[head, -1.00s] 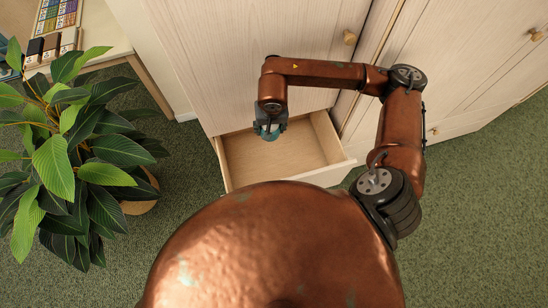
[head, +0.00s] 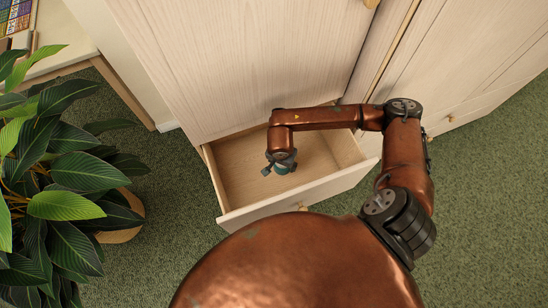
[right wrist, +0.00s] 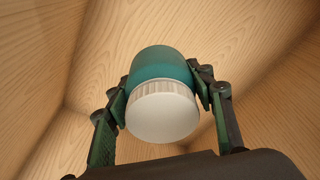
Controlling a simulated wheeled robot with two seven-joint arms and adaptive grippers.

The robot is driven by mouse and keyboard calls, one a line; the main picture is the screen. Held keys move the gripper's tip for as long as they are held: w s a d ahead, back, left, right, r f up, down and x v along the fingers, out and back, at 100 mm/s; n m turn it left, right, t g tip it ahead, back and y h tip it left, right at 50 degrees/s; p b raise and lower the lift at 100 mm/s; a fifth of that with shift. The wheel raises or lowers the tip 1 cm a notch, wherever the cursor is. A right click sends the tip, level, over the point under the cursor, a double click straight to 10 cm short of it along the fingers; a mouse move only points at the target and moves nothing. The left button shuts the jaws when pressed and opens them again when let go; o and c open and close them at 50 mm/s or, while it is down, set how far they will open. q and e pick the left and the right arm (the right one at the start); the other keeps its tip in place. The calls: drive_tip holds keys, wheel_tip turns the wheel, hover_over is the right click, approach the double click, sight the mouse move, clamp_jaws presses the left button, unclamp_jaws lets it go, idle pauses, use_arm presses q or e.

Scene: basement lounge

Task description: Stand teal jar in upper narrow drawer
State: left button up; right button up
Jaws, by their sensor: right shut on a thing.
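The teal jar (right wrist: 163,66) has a white ribbed lid (right wrist: 162,112) and sits between the two fingers of my right gripper (right wrist: 163,92), which is shut on it. In the head view, the gripper (head: 281,166) reaches down into the open wooden drawer (head: 238,187), and a bit of the teal jar (head: 284,169) shows under it. The jar is inside the drawer's outline, near its middle. I cannot tell whether its base touches the drawer floor. My left gripper is not in view.
The pale cabinet face (head: 235,65) rises behind the drawer. A drawer knob (head: 303,208) is on the drawer front. A leafy plant (head: 65,190) stands on the floor to the left, and a table (head: 80,50) is at upper left. Empty drawer floor lies around the jar.

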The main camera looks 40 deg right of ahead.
sight(280, 171)
wheel_tip(280, 171, down, 6)
drive_tip(key=shift+r+b, duration=0.25)
drive_tip(key=shift+b, duration=0.55)
wheel_tip(280, 171, down, 4)
drive_tip(key=shift+s+f+b, duration=0.1)
drive_tip(key=shift+f+b, duration=0.1)
drive_tip(key=shift+b, duration=0.55)
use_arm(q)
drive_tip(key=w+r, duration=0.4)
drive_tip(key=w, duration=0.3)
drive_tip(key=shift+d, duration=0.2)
use_arm(e)
drive_tip(key=shift+f, duration=0.1)
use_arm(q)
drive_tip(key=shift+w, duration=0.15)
use_arm(e)
drive_tip(key=shift+f, duration=0.15)
drive_tip(key=o, duration=0.8)
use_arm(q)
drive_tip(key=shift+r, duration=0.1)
use_arm(e)
drive_tip(key=o, duration=0.4)
